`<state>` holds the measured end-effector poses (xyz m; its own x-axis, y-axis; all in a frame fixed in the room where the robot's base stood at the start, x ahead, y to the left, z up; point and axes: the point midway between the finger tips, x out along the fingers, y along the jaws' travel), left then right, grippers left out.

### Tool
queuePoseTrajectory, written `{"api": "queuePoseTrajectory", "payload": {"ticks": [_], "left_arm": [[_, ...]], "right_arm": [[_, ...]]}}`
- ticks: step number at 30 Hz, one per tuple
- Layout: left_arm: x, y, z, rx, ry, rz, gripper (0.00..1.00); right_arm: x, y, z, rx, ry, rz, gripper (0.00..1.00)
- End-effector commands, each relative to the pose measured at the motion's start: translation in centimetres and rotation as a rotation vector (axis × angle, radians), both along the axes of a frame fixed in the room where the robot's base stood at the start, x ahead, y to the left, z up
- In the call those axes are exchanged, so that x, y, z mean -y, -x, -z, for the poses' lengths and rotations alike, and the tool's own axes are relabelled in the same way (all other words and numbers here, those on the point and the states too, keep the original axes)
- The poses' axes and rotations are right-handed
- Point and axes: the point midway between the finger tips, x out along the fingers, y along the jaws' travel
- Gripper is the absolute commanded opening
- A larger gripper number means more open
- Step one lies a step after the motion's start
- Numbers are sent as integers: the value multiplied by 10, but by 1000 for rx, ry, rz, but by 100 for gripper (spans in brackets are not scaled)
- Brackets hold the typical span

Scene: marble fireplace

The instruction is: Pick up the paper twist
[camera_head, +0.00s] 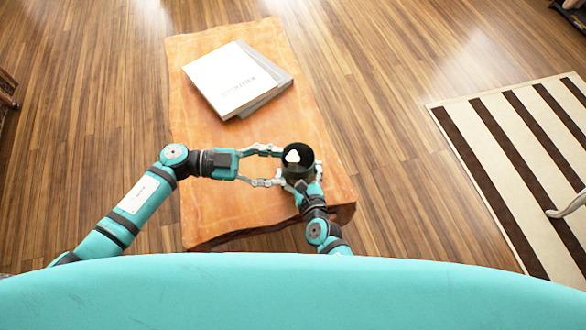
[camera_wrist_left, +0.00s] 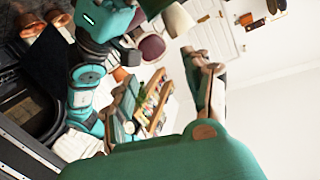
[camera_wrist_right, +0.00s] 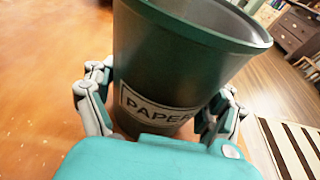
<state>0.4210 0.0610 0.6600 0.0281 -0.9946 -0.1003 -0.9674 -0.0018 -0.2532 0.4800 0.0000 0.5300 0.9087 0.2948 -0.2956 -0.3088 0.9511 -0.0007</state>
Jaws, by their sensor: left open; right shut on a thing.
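A small white piece, which looks like the paper twist (camera_head: 292,156), shows inside the mouth of a dark bin (camera_head: 299,169). In the right wrist view the bin (camera_wrist_right: 165,70) is dark green with a "PAPER" label, and its inside bottom is hidden. My right gripper (camera_head: 301,181) is shut on the bin, with a finger on each side of it. My left gripper (camera_head: 276,167) is open beside the bin's left side, fingers pointing at it, with nothing between them. The left wrist view does not show the paper twist.
The bin is over the near right part of an orange-brown low table (camera_head: 215,140). A white book (camera_head: 228,80) lies on a grey one (camera_head: 268,98) at the table's far end. A striped rug (camera_head: 510,150) lies on the wooden floor to the right.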

Motion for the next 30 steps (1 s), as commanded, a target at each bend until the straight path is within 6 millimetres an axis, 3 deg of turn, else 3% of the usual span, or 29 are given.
{"api": "queuePoseTrajectory", "payload": {"ticks": [3, 6, 9, 18, 26, 30], "left_arm": [[-35, -1, 10, -145, -7, -173, 51], [-53, -2, 14, -219, -7, -264, 51], [-58, -5, 15, -254, -3, -308, 51], [-14, -21, 22, -262, 0, -318, 51], [6, -28, 26, -262, -2, -318, 51], [26, -35, 27, -262, 0, -317, 51]], "right_arm": [[0, 1, 1, -2, 0, -1, 50], [0, 1, 1, -2, 0, -1, 50], [0, 1, 1, -2, 0, -1, 50], [0, 0, 1, -1, 0, -1, 50], [0, 0, 1, -1, 0, 0, 50], [0, 0, 1, -1, 0, 0, 50]]}}
